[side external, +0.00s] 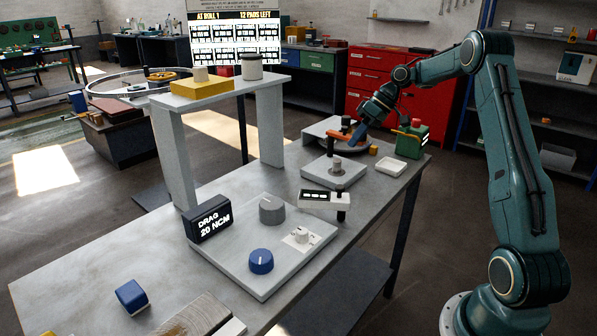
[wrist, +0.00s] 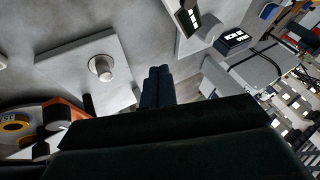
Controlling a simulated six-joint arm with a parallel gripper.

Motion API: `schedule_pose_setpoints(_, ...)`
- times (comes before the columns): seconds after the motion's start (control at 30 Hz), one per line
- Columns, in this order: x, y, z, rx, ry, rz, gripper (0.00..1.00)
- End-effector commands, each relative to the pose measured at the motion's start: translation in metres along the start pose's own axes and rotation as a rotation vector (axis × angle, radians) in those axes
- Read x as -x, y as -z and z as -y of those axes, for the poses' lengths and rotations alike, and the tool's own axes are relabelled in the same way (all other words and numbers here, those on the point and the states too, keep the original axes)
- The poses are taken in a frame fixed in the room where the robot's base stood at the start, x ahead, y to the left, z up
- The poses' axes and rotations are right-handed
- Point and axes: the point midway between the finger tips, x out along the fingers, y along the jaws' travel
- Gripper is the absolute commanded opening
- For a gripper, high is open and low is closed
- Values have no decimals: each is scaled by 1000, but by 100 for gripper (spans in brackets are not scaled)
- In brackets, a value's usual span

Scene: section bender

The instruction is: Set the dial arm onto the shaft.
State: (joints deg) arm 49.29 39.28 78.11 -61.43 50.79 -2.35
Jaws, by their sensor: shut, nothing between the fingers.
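A short metal shaft (side external: 336,165) stands upright on a pale square plate (side external: 320,176); nothing sits on it. It also shows left of centre in the wrist view (wrist: 103,67). An orange piece with dark parts (side external: 343,136) lies behind the plate, and also shows at the lower left of the wrist view (wrist: 68,108). It may be the dial arm, but I cannot tell for sure. My gripper (wrist: 158,72) is shut and empty, to the right of the plate in the wrist view. In the side view my gripper (side external: 359,129) is close to the orange piece; its fingertips are unclear.
A green box with a red top (side external: 412,138) and a white dish (side external: 390,167) are on the right.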

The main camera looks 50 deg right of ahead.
Motion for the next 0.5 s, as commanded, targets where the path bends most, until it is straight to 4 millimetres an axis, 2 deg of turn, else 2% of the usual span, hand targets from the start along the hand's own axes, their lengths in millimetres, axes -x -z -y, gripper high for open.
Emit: schedule_pose_setpoints(0.5,11,18,69,4,-68,25,0)
